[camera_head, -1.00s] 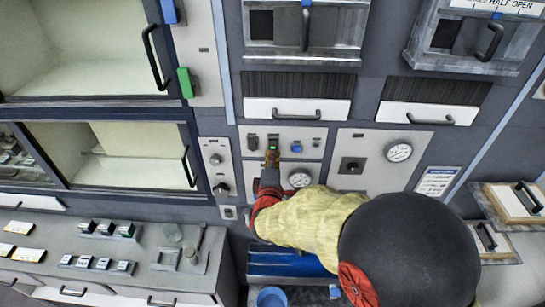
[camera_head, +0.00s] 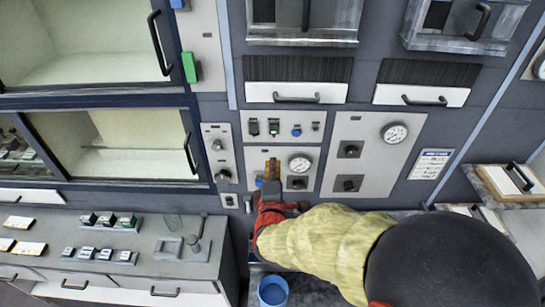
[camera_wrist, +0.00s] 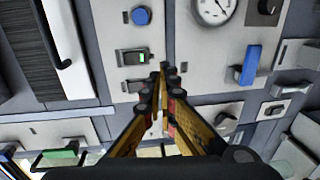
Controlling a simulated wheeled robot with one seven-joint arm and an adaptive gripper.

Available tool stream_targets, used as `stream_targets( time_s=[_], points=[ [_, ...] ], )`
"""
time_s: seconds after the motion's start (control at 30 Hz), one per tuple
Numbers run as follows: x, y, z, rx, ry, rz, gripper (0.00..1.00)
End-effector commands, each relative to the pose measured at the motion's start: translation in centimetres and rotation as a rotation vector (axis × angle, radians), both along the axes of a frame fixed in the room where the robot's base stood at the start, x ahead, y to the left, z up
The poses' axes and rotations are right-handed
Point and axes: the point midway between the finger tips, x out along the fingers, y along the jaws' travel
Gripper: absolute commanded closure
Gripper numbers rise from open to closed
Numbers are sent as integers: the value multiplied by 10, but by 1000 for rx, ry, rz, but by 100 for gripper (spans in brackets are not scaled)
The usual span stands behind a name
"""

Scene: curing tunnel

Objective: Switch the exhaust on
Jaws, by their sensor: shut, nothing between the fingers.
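A pale switch panel (camera_head: 284,127) holds two black rocker switches in the head view, a left one (camera_head: 253,127) and a right one (camera_head: 274,127), with a blue button (camera_head: 296,131) to their right. The right rocker shows a small green spot; it also shows in the wrist view (camera_wrist: 132,57), beside the other rocker (camera_wrist: 134,86). No label is readable, so I cannot tell which is the exhaust switch. My gripper (camera_head: 272,165) is shut and empty just below the panel. In the wrist view its fingertips (camera_wrist: 172,70) appear beside the rockers, apart from them.
A gauge panel with a dial (camera_head: 300,164) and black knob (camera_head: 297,183) lies right of my gripper. A larger panel (camera_head: 372,150) with a dial and knobs is further right. A drawer handle (camera_head: 297,98) sits above. A blue bucket (camera_head: 272,291) stands below.

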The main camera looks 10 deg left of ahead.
Motion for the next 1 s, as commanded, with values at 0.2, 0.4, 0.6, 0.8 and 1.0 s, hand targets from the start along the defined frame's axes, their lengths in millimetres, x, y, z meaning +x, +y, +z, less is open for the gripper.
stream_targets(
  time_s=[0.2,0.4,0.6,0.8,1.0],
  points=[
    [-29,-6,-4,0,-1,2,100],
    [-36,-9,-5,0,1,-1,100],
    [-36,-9,-5,0,1,-1,100],
    [-36,-9,-5,0,1,-1,100],
    [-37,-8,-9,70,33,-5,100]
  ],
)
